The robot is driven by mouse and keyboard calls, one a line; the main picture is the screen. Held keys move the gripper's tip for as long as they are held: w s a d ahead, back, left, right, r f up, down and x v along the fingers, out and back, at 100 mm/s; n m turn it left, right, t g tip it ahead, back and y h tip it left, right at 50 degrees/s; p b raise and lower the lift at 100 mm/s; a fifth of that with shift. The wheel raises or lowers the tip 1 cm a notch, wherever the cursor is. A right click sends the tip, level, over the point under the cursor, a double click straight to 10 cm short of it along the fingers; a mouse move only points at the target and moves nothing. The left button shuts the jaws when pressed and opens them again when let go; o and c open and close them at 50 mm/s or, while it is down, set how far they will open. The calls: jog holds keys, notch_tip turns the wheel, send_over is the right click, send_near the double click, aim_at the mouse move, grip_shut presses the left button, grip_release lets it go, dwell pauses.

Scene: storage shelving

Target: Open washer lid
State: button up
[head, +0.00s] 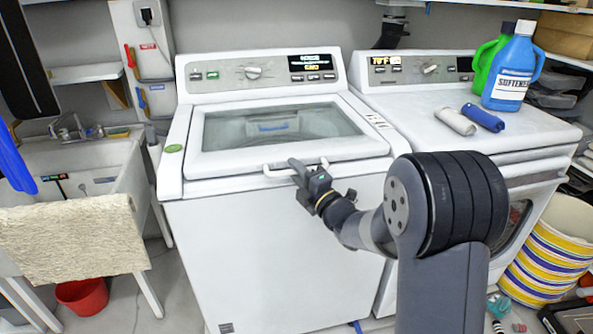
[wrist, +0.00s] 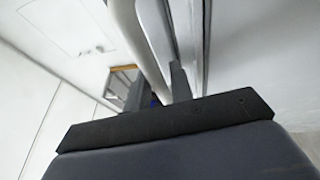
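The white washer (head: 270,230) stands in the middle of the head view. Its lid (head: 285,130), a white frame with a dark glass window, lies shut. A white bar handle (head: 277,173) runs along the lid's front edge. My gripper (head: 302,170) is at the handle, near its middle. In the wrist view the pale handle bar (wrist: 126,30) runs down to my dark gripper fingers (wrist: 158,92) and seems to pass between them. I cannot tell whether the fingers press on the bar.
A second white machine (head: 515,140) stands close on the right, with detergent bottles (head: 512,72) and two rolls (head: 470,118) on top. A sink (head: 85,165) is on the left. A shelf (head: 480,5) hangs above on the right. The space above the lid looks clear.

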grip_shut()
dwell(0.3)
jog(key=shift+r, duration=0.1)
